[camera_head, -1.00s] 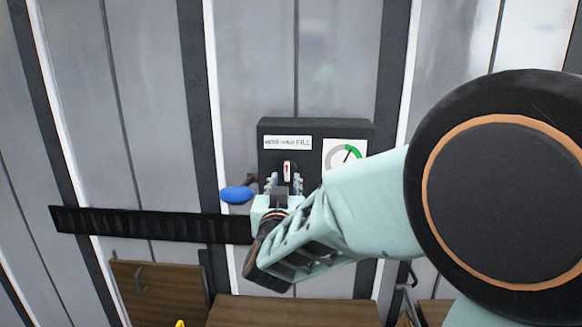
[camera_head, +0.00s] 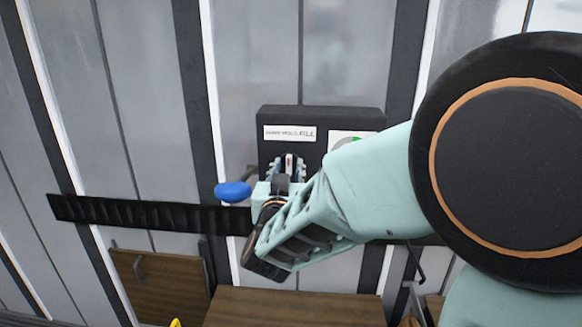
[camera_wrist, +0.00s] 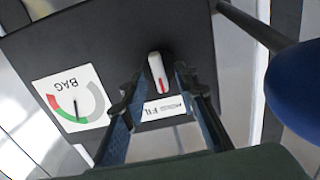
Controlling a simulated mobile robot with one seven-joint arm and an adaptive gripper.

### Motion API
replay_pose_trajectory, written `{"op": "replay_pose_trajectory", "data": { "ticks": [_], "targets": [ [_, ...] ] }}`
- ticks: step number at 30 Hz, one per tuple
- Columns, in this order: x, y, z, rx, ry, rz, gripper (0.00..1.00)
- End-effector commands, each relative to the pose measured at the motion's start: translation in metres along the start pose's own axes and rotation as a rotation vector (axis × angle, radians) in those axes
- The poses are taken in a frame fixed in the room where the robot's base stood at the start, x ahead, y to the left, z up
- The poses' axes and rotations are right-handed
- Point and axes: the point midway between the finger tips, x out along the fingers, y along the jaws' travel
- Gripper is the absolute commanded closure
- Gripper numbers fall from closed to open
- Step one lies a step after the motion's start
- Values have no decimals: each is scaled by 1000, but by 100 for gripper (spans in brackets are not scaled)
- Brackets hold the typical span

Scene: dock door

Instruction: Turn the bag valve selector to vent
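The bag valve selector (camera_wrist: 158,72) is a small white knob with a red stripe on a dark box. It also shows between my fingers in the head view (camera_head: 289,160). A white label (camera_wrist: 163,107) beside it ends in "FILL" and shows in the head view (camera_head: 290,133). My gripper (camera_wrist: 156,84) is open, its two fingers apart on either side of the knob. Gaps seem to remain between fingers and knob; contact cannot be told. In the head view, the gripper (camera_head: 288,168) is in front of the box's lower middle.
The dark box (camera_head: 350,116) is in front of a ribbed grey wall. A "BAG" gauge (camera_wrist: 72,98) is on its face, mostly hidden by my arm in the head view. A blue handle (camera_head: 232,191) sticks out left of the box. A wooden crate or board (camera_head: 295,308) is below.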

Motion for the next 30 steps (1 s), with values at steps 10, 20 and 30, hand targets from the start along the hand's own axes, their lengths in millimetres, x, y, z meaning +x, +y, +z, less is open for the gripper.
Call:
{"op": "replay_pose_trajectory", "data": {
  "ticks": [10, 20, 30],
  "targets": [
    [0, 0, 0, 0, 0, 0, 100],
    [0, 0, 0, -27, 1, -1, 100],
    [0, -2, 0, -228, 2, -1, 100]
  ]
}}
